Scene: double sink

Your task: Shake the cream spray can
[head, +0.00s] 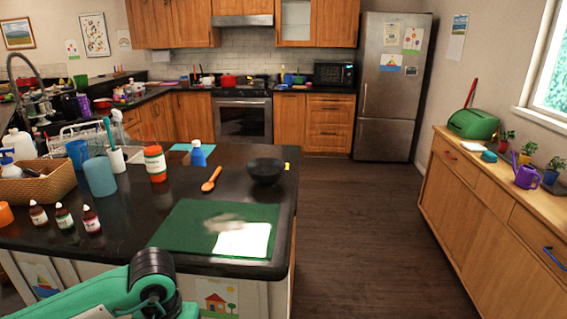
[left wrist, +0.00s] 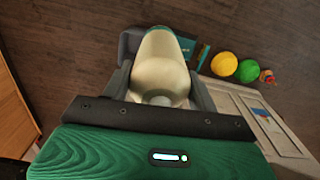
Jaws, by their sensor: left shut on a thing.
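In the left wrist view my left gripper (left wrist: 162,82) is shut on a cream-white rounded can (left wrist: 160,60), with a finger on each side of it. The can has a green part at its far end; no label is readable. The can is held in the air with dark wooden floor behind it. In the head view only a green and black part of my left arm shows at the bottom edge; the left gripper and can are out of that view. My right gripper is in neither view.
The dark island counter (head: 130,228) holds a green mat (head: 180,230), a black bowl (head: 266,171), an orange spoon (head: 211,179), a basket (head: 40,186) and several bottles. A wooden sideboard (head: 480,220) stands at the right. The floor (head: 350,230) between is clear.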

